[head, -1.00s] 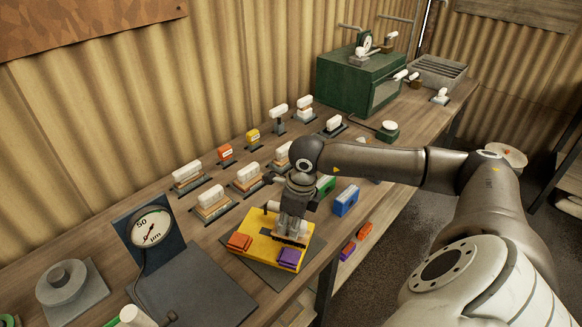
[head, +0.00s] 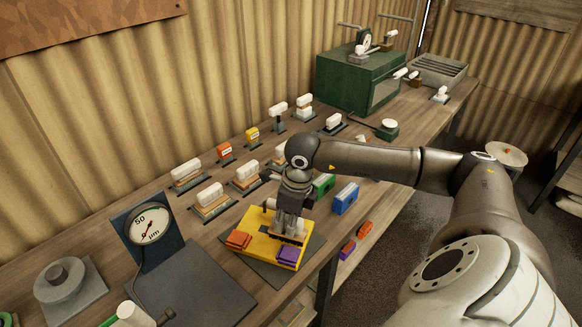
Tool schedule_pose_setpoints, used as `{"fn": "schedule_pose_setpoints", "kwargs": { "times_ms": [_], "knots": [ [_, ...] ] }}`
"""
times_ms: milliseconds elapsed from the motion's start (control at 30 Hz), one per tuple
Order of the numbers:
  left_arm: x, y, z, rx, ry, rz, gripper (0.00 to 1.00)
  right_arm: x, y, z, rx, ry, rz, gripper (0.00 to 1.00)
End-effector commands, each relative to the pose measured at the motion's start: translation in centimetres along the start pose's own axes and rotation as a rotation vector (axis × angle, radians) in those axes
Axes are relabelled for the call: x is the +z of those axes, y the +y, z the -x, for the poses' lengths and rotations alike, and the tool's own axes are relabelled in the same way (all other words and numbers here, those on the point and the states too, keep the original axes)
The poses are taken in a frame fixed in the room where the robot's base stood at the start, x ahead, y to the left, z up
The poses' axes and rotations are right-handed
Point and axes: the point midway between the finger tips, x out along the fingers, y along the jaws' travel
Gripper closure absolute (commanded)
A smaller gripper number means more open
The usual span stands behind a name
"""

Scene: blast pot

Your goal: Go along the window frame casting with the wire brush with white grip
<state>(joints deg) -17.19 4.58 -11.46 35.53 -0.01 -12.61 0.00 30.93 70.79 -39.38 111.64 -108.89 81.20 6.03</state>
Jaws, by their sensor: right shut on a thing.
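My right gripper (head: 291,228) points down over the yellow fixture plate (head: 262,247) near the table's front edge. It is shut on a tool, which I take to be the wire brush with white grip. The fingers mostly hide it; a dark, brush-like lower part (head: 287,239) shows low over the plate. I cannot tell whether it touches. The window frame casting cannot be made out clearly beneath the gripper. My left gripper is not in view.
Several white-gripped tools stand in holders behind, including one brush (head: 209,195). A dial gauge (head: 150,226) stands at left. Green (head: 323,186) and blue (head: 345,199) blocks lie right of the gripper. A green cabinet (head: 350,80) stands at the back.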

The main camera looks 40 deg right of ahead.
Motion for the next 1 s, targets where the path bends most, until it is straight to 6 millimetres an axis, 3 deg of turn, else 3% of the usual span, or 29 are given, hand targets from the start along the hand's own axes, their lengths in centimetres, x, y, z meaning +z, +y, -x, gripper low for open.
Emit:
{"fn": "schedule_pose_setpoints", "kwargs": {
  "times_ms": [133,567,1000],
  "knots": [
    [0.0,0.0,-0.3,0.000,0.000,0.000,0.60,1.2,0.1,-0.3,0.002,-0.006,0.002,1.00],
    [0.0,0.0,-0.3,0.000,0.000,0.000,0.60,1.5,0.1,-0.3,0.002,-0.003,0.002,1.00],
    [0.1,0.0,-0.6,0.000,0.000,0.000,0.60,3.6,0.1,-0.5,0.002,-0.004,0.002,1.00]
  ]
}}
